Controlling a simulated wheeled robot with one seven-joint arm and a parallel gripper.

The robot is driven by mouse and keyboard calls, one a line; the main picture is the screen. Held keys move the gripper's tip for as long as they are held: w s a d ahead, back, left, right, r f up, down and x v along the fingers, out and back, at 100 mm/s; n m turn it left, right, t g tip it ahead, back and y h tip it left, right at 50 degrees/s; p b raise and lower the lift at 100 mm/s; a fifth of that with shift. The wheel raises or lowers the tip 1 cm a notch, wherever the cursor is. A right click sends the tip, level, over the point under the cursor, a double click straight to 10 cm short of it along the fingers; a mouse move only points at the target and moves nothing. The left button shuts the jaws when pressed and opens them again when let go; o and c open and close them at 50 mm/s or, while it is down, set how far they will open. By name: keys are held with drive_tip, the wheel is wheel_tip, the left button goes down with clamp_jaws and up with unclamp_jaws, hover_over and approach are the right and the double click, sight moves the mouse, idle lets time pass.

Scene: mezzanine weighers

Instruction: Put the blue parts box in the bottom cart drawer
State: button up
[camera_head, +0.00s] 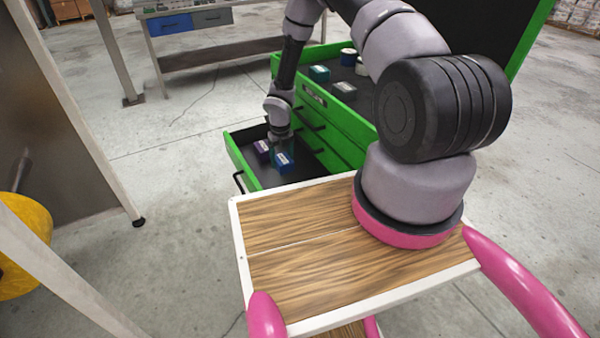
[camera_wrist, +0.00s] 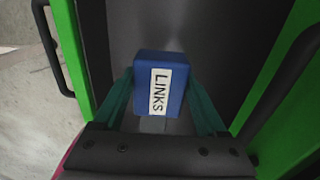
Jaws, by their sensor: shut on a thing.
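The blue parts box (camera_wrist: 173,68) has a white label reading LINKS and sits between the two teal fingers in the wrist view. My gripper (camera_wrist: 160,95) is shut on it. In the head view the blue box (camera_head: 284,160) is inside the open bottom drawer (camera_head: 240,160) of the green cart (camera_head: 345,125), under my gripper (camera_head: 279,140). I cannot tell whether the blue box touches the drawer floor.
The cart top holds a teal box (camera_head: 320,73) and several other small items. Black handles stick out from the drawer fronts. A wood-topped surface (camera_head: 300,240) is in front. A workbench (camera_head: 190,40) with drawers stands behind, and a metal frame is at left.

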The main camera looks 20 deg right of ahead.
sight(283, 184)
drive_tip(key=shift+w+f, duration=0.1)
drive_tip(key=shift+w, duration=0.35)
wheel_tip(283, 184, down, 10)
drive_tip(key=shift+r, duration=0.1)
drive_tip(key=o, duration=1.6)
wheel_tip(283, 184, up, 12)
drive_tip(key=shift+s, duration=0.1)
